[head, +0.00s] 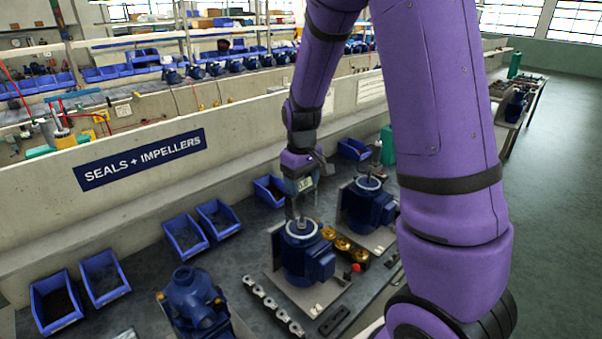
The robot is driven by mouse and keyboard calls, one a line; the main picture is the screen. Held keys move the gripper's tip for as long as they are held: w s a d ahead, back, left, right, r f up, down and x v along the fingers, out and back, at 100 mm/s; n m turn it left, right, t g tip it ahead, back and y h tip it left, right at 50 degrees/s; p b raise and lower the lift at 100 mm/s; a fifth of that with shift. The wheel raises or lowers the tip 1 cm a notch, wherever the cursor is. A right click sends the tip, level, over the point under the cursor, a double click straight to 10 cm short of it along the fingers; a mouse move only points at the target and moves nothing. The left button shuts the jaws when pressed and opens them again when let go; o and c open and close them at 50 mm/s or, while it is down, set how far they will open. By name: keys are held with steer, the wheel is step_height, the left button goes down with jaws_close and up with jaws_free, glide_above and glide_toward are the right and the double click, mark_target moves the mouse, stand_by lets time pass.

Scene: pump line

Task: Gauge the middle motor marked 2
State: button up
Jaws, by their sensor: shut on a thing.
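My gripper (303,170) is shut on a small gauge with a pale display (305,184). It holds the gauge right above a blue motor (308,258) with a light ring on top. A grey upright shaft or stem stands between the gauge and the ring; I cannot tell whether the gauge touches it. This motor sits on a metal plate (262,284). A second blue motor (368,207) with a similar ring and upright shaft stands behind it to the right, partly hidden by my arm. No number is readable on either motor.
A blue pump body (190,302) stands at front left. Brass parts (342,243) and a red knob (356,267) lie between the motors, with a row of metal pieces (270,306) in front. Blue bins (184,236) line the low wall (230,170). My arm hides the bench's right side.

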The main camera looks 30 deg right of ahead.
steer(key=shift+f, duration=2.85)
steer(key=shift+f, duration=0.2)
steer(key=o, duration=1.6)
steer(key=shift+o, duration=0.2)
steer(key=shift+r, duration=4.55)
steer(key=shift+s, duration=0.1)
